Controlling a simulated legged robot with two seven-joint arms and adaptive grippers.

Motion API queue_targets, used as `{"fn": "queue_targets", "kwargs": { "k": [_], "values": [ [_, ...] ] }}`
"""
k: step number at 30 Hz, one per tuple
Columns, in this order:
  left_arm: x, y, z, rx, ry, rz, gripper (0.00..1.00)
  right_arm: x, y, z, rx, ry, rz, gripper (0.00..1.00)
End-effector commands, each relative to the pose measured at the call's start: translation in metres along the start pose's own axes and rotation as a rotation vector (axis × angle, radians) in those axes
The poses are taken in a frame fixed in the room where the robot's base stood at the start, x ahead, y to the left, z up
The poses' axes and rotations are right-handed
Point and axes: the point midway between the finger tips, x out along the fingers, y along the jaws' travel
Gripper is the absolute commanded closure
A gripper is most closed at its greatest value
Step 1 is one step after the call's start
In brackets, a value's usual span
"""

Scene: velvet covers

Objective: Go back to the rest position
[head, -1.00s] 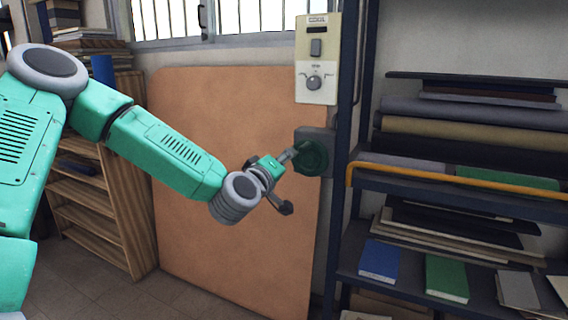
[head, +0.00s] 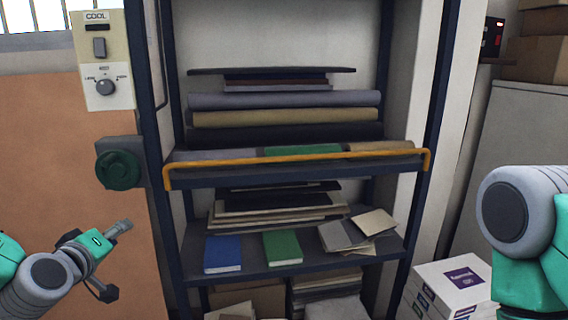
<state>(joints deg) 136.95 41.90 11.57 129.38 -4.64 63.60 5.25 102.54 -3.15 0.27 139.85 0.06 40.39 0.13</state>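My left gripper (head: 113,262) is at the lower left of the head view, open, with its two fingers spread apart and nothing between them. It is below the round green knob (head: 119,170) on its grey wall box and apart from it. Part of my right arm (head: 518,212) shows at the right edge; its gripper is out of view.
A dark shelf unit (head: 160,230) with an orange rail (head: 290,158) stands ahead, holding cloth rolls, boards, a blue book (head: 222,254) and a green book (head: 282,247). A control panel (head: 103,62) is on the wall. White boxes (head: 450,286) stand lower right.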

Motion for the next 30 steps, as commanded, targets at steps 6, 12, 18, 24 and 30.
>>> {"fn": "queue_targets", "kwargs": {
  "k": [6,12,18,24,30],
  "values": [
    [-0.036,-0.075,0.159,0.265,-0.391,-0.134,0.61,0.015,0.0,0.001,0.0,-0.001,0.0,1.0],
    [-0.111,-0.153,0.268,0.486,-0.745,-0.252,0.61,0.026,0.0,0.002,0.0,0.0,0.0,1.0],
    [-0.2,-0.22,0.332,0.679,-1.061,-0.352,0.61,0.036,0.0,0.002,0.0,0.0,0.0,1.0],
    [-0.25,-0.249,0.35,0.775,-1.218,-0.399,0.61,0.04,0.0,0.002,0.0,0.0,0.0,1.0],
    [-0.256,-0.252,0.351,0.785,-1.237,-0.406,0.61,0.039,0.0,0.002,0.0,0.0,0.0,1.0]
  ]
}}
